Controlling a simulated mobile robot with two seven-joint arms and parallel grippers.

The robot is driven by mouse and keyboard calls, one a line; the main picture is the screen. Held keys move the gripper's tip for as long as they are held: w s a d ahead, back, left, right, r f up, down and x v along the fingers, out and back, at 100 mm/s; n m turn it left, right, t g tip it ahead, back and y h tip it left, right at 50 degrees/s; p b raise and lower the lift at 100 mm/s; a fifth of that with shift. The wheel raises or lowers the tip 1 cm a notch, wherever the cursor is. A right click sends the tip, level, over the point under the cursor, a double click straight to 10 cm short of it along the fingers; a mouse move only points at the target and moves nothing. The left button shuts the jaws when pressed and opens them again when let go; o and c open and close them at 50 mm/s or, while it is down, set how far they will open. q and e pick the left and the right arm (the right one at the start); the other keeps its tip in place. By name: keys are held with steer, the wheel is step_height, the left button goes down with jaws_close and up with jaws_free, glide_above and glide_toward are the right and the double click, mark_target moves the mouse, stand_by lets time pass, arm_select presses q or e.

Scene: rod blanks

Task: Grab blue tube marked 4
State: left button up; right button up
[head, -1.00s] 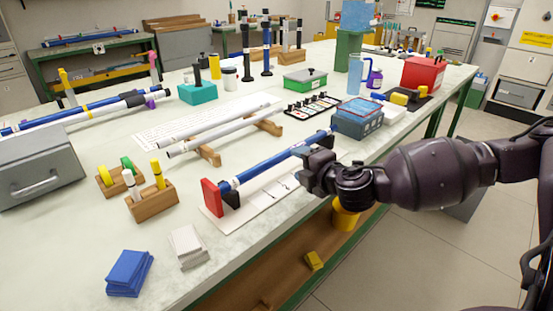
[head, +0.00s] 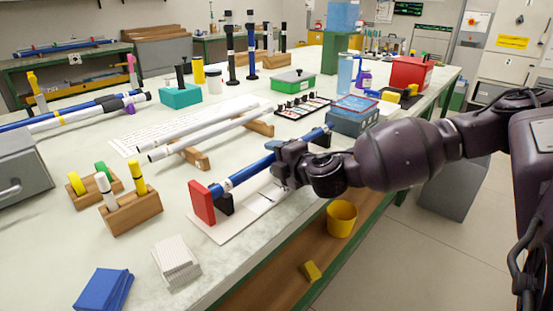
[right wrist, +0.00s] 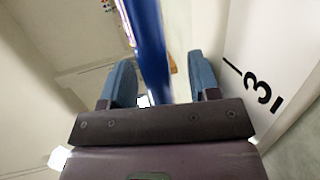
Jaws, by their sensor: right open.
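A blue tube (head: 248,172) with a white band near its left end lies raised above a white board (head: 228,228), between a red end block (head: 202,202) and black supports. No number 4 is readable on it. My right gripper (head: 280,168) is at the tube's middle and hides part of it. In the right wrist view the blue tube (right wrist: 150,45) runs between the two spread blue-grey fingers of my right gripper (right wrist: 162,80), with gaps beside it. My left gripper is out of view.
White tubes (head: 205,135) lie on wooden rests behind. A blue-grey box (head: 352,118) stands close beyond the tube's far end. Wooden holders (head: 132,215) with coloured pegs, white cards (head: 176,262) and blue cards (head: 103,290) lie to the left. A yellow bucket (head: 341,220) is below the table edge.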

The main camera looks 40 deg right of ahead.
steer(key=shift+r, duration=0.15)
steer(key=c, duration=1)
